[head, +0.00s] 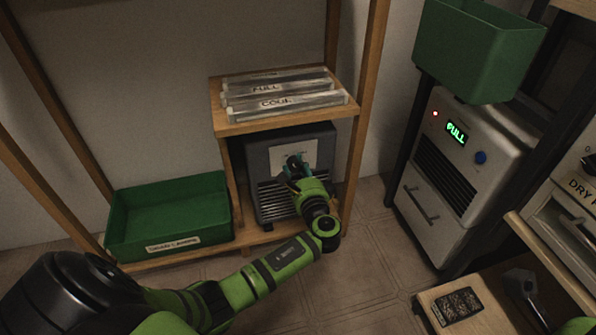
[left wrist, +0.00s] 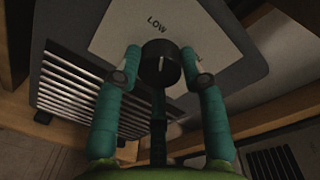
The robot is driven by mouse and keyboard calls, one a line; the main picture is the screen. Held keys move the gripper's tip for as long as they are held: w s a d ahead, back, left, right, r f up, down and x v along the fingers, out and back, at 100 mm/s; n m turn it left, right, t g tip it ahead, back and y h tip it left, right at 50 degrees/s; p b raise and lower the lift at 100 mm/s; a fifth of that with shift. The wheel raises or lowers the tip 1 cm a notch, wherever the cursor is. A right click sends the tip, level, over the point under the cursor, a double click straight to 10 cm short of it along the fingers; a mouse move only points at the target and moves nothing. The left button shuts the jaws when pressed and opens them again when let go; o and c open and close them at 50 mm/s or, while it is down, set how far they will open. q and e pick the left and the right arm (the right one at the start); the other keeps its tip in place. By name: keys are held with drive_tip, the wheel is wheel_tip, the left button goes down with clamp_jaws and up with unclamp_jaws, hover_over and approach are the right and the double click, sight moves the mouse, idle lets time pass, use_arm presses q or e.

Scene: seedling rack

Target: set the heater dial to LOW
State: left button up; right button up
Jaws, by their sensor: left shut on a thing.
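The heater (head: 258,163) is a dark grey box with a slatted grille and a pale label plate, on the bottom shelf of the wooden rack. Its dial (left wrist: 160,65) is a black round knob with a short white mark, which stands nearly upright in the left wrist view.
A shelf with clear labelled trays (head: 285,102) is just above the heater. A green bin (head: 170,212) stands to its left. A white cabinet (head: 445,180) with a lit FULL display stands at right under another green bin (head: 475,52). A dark packet (head: 458,306) lies at lower right.

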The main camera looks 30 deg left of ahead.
use_arm(q)
drive_tip(key=shift+s+a+r+n+b, duration=0.15)
drive_tip(key=shift+a+n+b, duration=0.2)
drive_tip(key=shift+n, duration=0.75)
drive_tip(key=o, duration=1.2)
drive_tip(key=shift+c, duration=0.2)
drive_tip(key=shift+d, duration=0.1)
drive_tip(key=shift+s+d, duration=0.1)
drive_tip(key=shift+d, duration=0.05)
drive_tip(key=v, duration=1.1)
drive_tip(key=shift+s+d, duration=0.2)
drive_tip(key=shift+s, duration=0.1)
